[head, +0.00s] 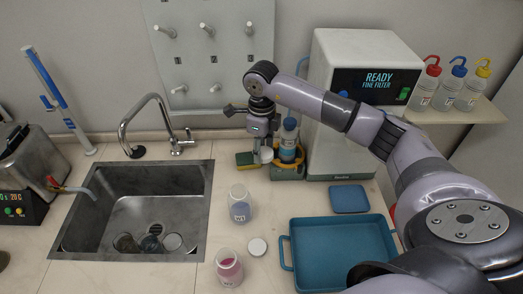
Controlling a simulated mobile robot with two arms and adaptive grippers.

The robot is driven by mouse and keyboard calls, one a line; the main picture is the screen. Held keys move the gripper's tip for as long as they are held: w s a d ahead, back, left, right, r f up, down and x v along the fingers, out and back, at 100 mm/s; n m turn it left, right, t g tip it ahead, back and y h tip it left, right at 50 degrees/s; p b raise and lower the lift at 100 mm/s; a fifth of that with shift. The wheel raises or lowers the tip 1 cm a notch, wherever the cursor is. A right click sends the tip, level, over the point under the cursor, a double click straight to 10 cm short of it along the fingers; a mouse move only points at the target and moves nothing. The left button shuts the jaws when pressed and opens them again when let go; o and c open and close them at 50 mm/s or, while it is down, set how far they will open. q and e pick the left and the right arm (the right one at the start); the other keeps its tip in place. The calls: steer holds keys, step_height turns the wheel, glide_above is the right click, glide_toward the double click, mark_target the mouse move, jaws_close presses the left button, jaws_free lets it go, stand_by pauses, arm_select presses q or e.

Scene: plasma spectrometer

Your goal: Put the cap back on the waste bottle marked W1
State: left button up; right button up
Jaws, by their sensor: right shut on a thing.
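My right gripper (263,145) points down in front of the wall, behind the bottles, and is shut on a small white thing (266,155) that looks like a cap. The gripper body hides part of it. An uncapped bottle with bluish liquid (240,204) stands on the counter right of the sink. A second open bottle with pink liquid (229,269) stands nearer. My left gripper is not in view.
A blue tray (284,255) and small blue lid (349,199) lie right. The sink (73,240) is left. A white instrument (340,155) stands behind.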

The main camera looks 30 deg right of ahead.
stand_by(0.3)
steer(key=s+a+f+n+b, duration=0.1)
steer(key=s+a+n+b, duration=0.1)
steer(key=n, duration=0.3)
steer(key=s+a+f+n+b, duration=0.1)
steer(key=s+a+n+b, duration=0.1)
steer(key=n, duration=0.3)
steer(key=s+a+f+n+b, duration=0.1)
steer(key=s+a+n+b, duration=0.1)
steer(key=a+n+b, duration=0.1)
steer(key=shift+s+a+f+n, duration=0.1)
steer(key=shift+s+a+n, duration=0.05)
steer(key=shift+a+n, duration=0.8)
arm_select(q)
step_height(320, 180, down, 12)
steer(key=b, duration=0.5)
arm_select(e)
steer(key=s+a+f+n, duration=0.3)
steer(key=s+n, duration=0.6)
steer(key=n, duration=0.5)
steer(key=shift+a, duration=0.55)
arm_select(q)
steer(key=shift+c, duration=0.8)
